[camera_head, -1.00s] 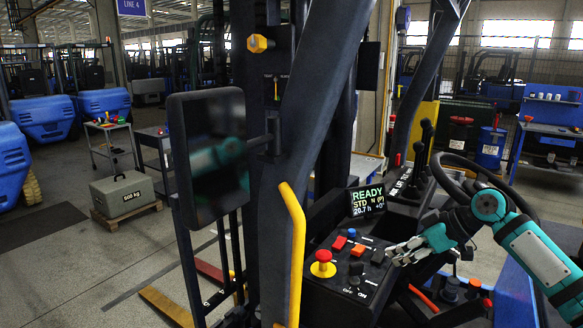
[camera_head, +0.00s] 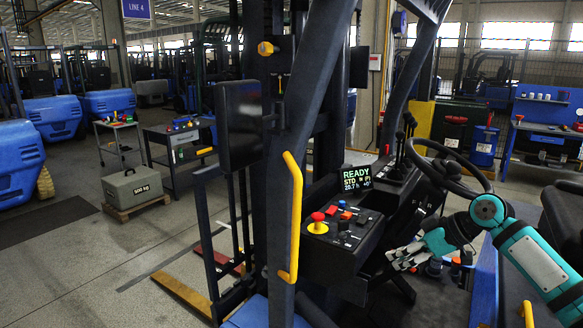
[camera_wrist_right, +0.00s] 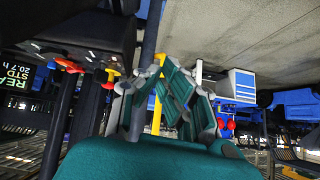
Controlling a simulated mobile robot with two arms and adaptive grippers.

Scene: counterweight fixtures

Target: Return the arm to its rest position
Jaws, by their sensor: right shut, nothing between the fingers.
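My right arm (camera_head: 535,262), teal with grey and black parts, comes in from the right in the head view. My right gripper (camera_head: 398,259) is shut and empty. It hangs just right of and below the forklift's control panel (camera_head: 335,248), apart from it as far as I can tell. In the right wrist view the gripper's fingers (camera_wrist_right: 170,95) show above the teal wrist, closed on nothing. My left gripper is not in view.
The panel carries a red and yellow stop button (camera_head: 317,223) and a READY display (camera_head: 362,178). A yellow handrail (camera_head: 291,215) and dark pillar stand to its left. A steering wheel (camera_head: 448,163) is close above my arm. Open floor lies at left, around a 500 kg weight (camera_head: 133,187).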

